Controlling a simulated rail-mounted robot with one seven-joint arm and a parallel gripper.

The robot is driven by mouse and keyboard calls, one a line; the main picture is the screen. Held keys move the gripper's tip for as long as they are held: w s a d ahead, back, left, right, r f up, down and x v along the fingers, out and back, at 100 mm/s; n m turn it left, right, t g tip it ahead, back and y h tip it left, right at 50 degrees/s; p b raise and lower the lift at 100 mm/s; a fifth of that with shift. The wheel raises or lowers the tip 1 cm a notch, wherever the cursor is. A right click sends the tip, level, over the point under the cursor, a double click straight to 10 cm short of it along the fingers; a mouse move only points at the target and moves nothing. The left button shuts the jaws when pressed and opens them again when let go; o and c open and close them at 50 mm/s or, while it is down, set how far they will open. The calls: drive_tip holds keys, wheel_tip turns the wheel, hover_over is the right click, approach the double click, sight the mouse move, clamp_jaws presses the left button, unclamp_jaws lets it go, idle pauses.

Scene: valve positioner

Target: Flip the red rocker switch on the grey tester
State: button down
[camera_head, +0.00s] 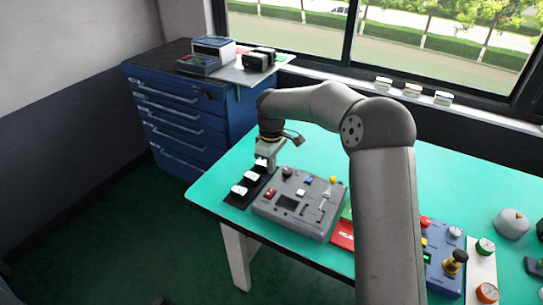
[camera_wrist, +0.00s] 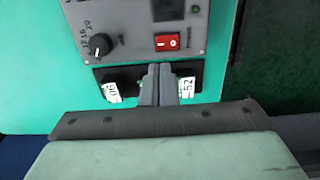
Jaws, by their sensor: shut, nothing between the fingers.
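The grey tester (camera_head: 318,217) lies on the green table, and its panel (camera_wrist: 130,20) fills the upper part of the wrist view. The red rocker switch (camera_head: 270,193) is near the tester's left end. In the wrist view the rocker (camera_wrist: 167,42) shows white marks and sits just beyond my fingertips. My gripper (camera_head: 263,162) is above the black strip beside the tester, with an arm link behind it. In the wrist view my gripper (camera_wrist: 160,68) has its fingers together and empty, with a small gap seen between the tips and the rocker; contact cannot be told.
A black strip (camera_head: 236,200) with several white-labelled pieces runs along the tester's left side. A black knob (camera_wrist: 100,45) is left of the rocker. The table behind the tester is clear.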

sight(272, 190)
wheel_tip(272, 190, down, 8)
drive_tip(key=shift+f+p, duration=0.1)
drive_tip(key=shift+p, duration=0.55)
